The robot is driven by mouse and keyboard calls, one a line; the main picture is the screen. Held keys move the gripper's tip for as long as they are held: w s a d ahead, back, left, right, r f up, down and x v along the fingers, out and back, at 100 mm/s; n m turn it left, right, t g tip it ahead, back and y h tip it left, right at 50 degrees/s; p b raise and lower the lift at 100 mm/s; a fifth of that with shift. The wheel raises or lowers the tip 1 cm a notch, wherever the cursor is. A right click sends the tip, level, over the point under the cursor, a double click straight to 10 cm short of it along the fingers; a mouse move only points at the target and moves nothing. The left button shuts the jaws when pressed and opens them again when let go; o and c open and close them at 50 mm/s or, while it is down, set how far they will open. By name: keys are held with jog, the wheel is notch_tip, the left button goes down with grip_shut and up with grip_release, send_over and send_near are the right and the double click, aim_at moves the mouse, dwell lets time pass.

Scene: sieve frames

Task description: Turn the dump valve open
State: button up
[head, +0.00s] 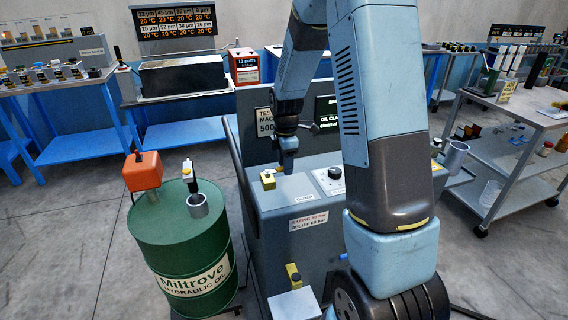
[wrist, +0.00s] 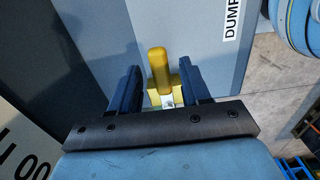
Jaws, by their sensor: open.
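The dump valve shows in the wrist view as a yellow handle (wrist: 158,68) on a yellow base, beside a white label (wrist: 232,18) reading "DUMP". In the head view the yellow valve (head: 268,180) sits on top of the grey test machine (head: 285,240). My gripper (wrist: 159,75) is open, with one blue finger on each side of the yellow handle and a visible gap on both sides. In the head view my gripper (head: 284,160) points down close to the valve; its fingers are small and partly hidden there.
A green oil drum (head: 190,240) with an orange box (head: 143,171) and a grey cup (head: 198,205) stands left of the machine. A dial (head: 335,173) is on the machine's top to the right. A grey cart (head: 520,150) stands at the right.

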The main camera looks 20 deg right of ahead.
grip_shut()
dwell(0.4)
